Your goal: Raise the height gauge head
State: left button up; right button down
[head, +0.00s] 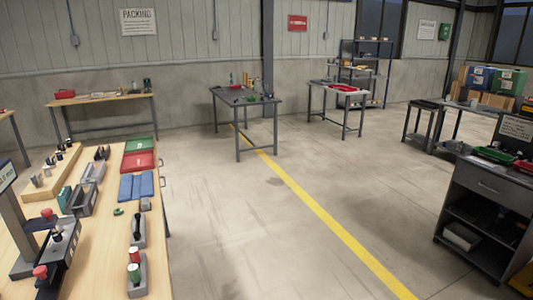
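Neither of my grippers is in view. I cannot pick out a height gauge or its head for certain. On the wooden bench (105,225) at the left stands a grey upright column (14,228), cut off by the left edge of the picture. Beside it is a dark fixture (62,255) with a red knob (40,272). I cannot tell whether either is the gauge.
Green (140,144) and red (140,161) trays and a blue case (136,187) lie on the same bench. A dark cart (487,190) stands at the right and a grey table (246,100) farther back. The floor along the yellow line (330,222) is clear.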

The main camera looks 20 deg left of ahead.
aim_at(48, 221)
jog(key=i+l+u, duration=0.1)
jog(key=u, duration=0.35)
jog(key=i+l+u, duration=0.15)
jog(key=u, duration=0.3)
jog(key=i+l+u, duration=0.15)
jog(key=u, duration=0.25)
jog(key=l+u, duration=0.25)
jog(key=u, duration=0.2)
jog(key=i+l+u, duration=0.1)
jog(key=l+u, duration=0.15)
jog(key=u, duration=0.2)
jog(key=i+l+u, duration=0.15)
jog(key=l+u, duration=0.6)
jog(key=i+l, duration=0.05)
